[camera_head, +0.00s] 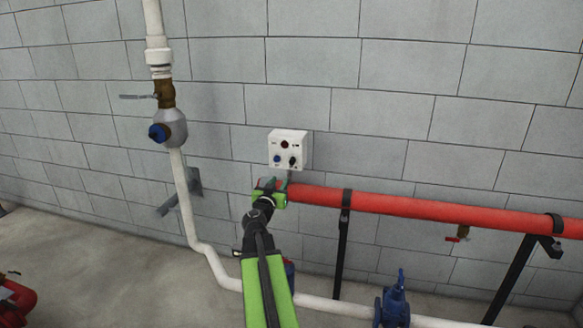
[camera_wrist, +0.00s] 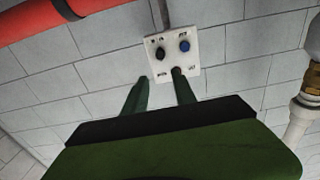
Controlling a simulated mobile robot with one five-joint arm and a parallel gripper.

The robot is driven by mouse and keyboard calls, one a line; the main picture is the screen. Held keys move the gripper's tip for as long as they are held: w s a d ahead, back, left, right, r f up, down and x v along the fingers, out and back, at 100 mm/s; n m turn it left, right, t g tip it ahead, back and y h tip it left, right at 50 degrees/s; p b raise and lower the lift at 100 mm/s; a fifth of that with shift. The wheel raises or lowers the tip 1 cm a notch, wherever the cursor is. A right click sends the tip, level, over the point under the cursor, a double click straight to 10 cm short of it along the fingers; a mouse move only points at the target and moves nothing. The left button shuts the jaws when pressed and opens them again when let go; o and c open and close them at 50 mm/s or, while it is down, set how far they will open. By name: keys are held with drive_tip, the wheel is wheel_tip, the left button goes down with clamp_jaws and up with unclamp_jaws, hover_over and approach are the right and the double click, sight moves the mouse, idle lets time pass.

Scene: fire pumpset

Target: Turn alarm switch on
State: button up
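The alarm box is a small white control box (camera_head: 288,137) on the grey block wall. In the head view it has a dark red round lamp (camera_head: 284,144) on top, a blue button (camera_head: 277,159) lower left and a black switch (camera_head: 292,161) lower right. The wrist view shows the box inverted, with the black switch (camera_wrist: 160,53) left and the blue button (camera_wrist: 184,45) right. My gripper (camera_head: 274,186) is just below and in front of the box. Its fingers (camera_wrist: 159,77) are apart and empty; the right fingertip covers part of the box's lower edge in the wrist view.
A red pipe (camera_head: 400,204) on black stands runs right from beside my gripper. A white pipe (camera_head: 184,200) with a valve (camera_head: 168,128) stands left, continuing low along the wall. A blue valve (camera_head: 394,302) is at lower right. The wall around the box is clear.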

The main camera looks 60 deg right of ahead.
sight(292, 162)
drive_tip(key=x, duration=1.7)
drive_tip(key=shift+d, duration=0.2)
drive_tip(key=shift+c, duration=0.3)
clamp_jaws()
